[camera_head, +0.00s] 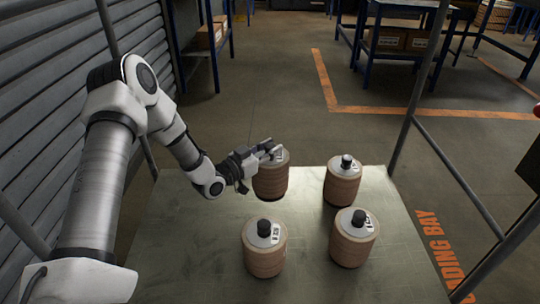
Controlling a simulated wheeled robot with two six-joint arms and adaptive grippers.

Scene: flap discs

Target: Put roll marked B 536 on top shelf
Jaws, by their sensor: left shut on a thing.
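Several similar brown rolls with pale tops and printed labels stand upright on the flat metal platform. The far left roll (271,179) is in my left gripper (268,152), which is shut on its top and hides part of it. The far right roll (342,184), the near left roll (264,255) and the near right roll (353,240) show black knobs on top. The labels are too small to read, so I cannot tell which is B 536. My right gripper is not in view, and no shelf is clearly identifiable as the top shelf.
The metal platform (315,285) has grey posts and rails at its sides. A shuttered wall (50,120) runs along the left. Blue racks with cardboard boxes (390,40) stand at the back, and another (208,38) stands at back left. Open floor lies between.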

